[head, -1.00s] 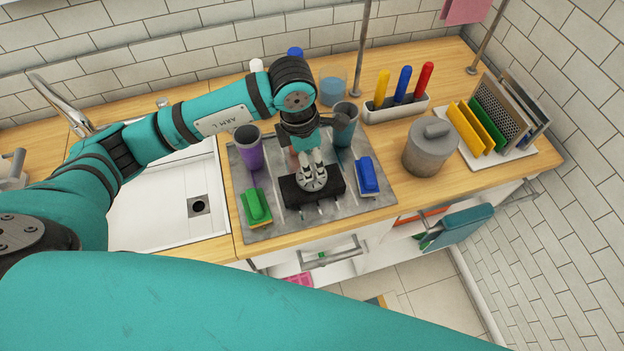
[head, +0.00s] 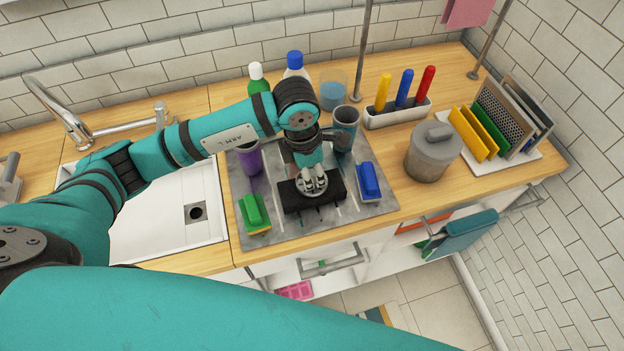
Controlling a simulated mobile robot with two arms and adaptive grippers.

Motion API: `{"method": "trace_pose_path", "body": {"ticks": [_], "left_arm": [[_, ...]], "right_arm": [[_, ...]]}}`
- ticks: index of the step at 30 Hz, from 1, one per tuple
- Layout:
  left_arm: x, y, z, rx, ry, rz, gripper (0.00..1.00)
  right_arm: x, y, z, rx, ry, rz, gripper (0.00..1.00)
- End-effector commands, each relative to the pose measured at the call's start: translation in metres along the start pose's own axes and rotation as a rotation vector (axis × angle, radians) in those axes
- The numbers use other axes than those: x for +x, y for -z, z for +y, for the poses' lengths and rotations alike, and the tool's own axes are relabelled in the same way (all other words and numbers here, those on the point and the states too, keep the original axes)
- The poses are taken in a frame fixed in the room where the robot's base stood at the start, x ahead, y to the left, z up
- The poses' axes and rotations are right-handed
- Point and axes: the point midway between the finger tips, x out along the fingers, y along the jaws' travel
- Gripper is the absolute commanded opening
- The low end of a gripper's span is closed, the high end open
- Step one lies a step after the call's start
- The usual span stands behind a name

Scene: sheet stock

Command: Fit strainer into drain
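The strainer (head: 312,191) is a small round grey metal disc. It shows at the black block (head: 287,197) on the grey mat, partly hidden by my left gripper. My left gripper (head: 315,184) points down, with its pale fingertips at the middle of the strainer. A small gap shows between the fingers, but I cannot tell whether they grip anything. The drain (head: 197,212) is a dark round hole in a grey square plate in the white sink, left of the mat. Nothing sits in it. My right gripper is not in view.
The grey mat (head: 290,232) also holds a purple cup (head: 250,160), a grey-blue cup (head: 345,128), a green sponge (head: 254,212) and a blue one (head: 369,181). A faucet (head: 60,112) stands behind the white sink (head: 160,236). A lidded grey pot (head: 432,155) stands right.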

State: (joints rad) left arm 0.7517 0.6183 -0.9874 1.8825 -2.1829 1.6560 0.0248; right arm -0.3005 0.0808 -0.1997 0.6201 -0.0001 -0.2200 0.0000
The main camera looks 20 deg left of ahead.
Motion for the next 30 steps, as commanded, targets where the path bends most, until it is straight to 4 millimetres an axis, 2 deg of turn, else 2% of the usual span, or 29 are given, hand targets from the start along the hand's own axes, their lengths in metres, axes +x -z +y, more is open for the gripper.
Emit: {"method": "trace_pose_path", "body": {"ticks": [1,3,19,30], "left_arm": [[0.0,0.0,0.0,0.0,0.0,0.0,0.09],[0.0,0.0,0.0,0.0,0.0,0.0,0.0],[-0.002,0.0,0.0,0.0,0.0,0.0,0.0],[-0.019,-0.002,0.001,-0.001,-0.001,0.0,0.0]], "right_arm": [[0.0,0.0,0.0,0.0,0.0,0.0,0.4],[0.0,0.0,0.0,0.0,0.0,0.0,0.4],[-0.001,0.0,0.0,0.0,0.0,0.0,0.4],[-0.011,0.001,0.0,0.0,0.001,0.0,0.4]]}}
